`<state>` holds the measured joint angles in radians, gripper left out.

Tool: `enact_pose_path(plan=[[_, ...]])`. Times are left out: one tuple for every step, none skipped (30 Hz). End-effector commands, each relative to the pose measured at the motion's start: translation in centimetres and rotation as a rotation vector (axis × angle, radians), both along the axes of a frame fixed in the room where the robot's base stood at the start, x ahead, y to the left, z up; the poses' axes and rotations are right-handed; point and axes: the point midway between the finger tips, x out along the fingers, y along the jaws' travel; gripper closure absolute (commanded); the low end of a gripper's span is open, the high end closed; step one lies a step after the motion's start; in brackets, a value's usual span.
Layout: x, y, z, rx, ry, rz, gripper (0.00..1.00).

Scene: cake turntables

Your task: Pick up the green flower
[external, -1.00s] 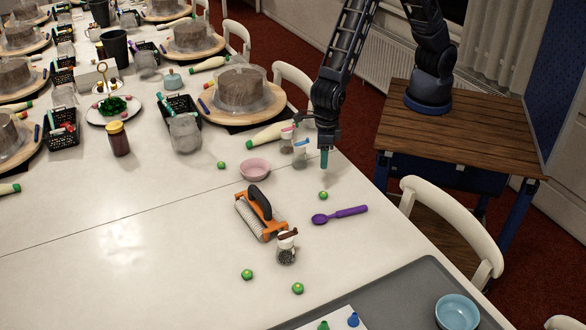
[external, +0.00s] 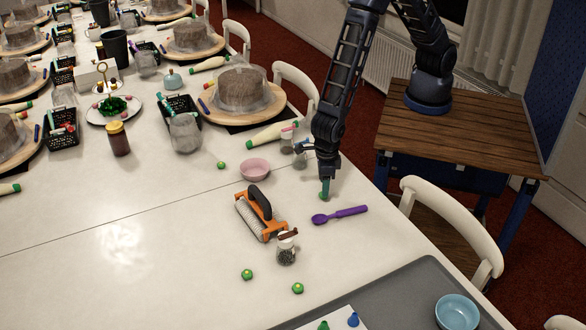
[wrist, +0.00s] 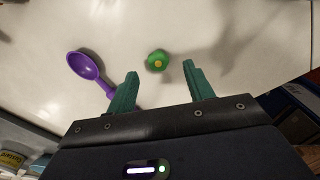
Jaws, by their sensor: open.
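A green flower (wrist: 157,61), small and round with a yellow centre, lies on the white table just ahead of my fingertips in the wrist view. It sits between the lines of the two teal fingers, slightly nearer the right one. My gripper (wrist: 158,82) is open and empty. In the external view my gripper (external: 325,190) points down, low over the table, and mostly covers this flower. Other green flowers lie on the table: one near the pink bowl (external: 221,165) and two towards the front (external: 247,274) (external: 298,288).
A purple spoon (external: 340,215) lies close beside my gripper, also in the wrist view (wrist: 85,66). An orange-framed roller (external: 262,213), a small jar (external: 286,250) and a pink bowl (external: 255,169) stand to the left. A grey tray (external: 420,285) is at front right.

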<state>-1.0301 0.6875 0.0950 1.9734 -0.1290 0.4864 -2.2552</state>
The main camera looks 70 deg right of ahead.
Motion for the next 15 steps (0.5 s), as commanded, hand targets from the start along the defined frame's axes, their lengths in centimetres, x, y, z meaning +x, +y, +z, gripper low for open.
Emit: enact_pose_path(plan=[[-0.1, 0.2, -0.8, -0.003, 0.001, 0.001, 0.48], [0.0, 0.3, -1.2, -0.002, 0.0, 0.002, 0.48], [0.0, 0.2, -1.8, -0.002, 0.0, 0.001, 0.48], [0.0, 0.2, -2.2, -0.002, 0.0, 0.001, 0.48], [0.0, 0.2, -2.5, -0.003, 0.001, 0.0, 0.48], [0.0, 0.2, -2.8, -0.001, 0.001, 0.0, 0.48], [0.0, 0.2, -2.9, -0.001, 0.001, 0.0, 0.48], [0.0, 0.2, -3.0, 0.0, 0.0, 0.0, 0.48], [0.1, 0.2, -3.0, 0.0, 0.0, 0.0, 0.48], [0.1, 0.2, -3.0, 0.0, -0.001, 0.0, 0.48], [0.1, 0.2, -3.0, 0.0, -0.001, 0.0, 0.48], [0.1, 0.2, -3.0, 0.0, -0.001, 0.0, 0.48], [0.1, 0.2, -3.0, 0.0, 0.0, 0.0, 0.48], [0.1, 0.2, -3.0, 0.0, 0.0, 0.0, 0.5], [0.1, 0.2, -3.0, 0.0, 0.0, 0.0, 0.58]])
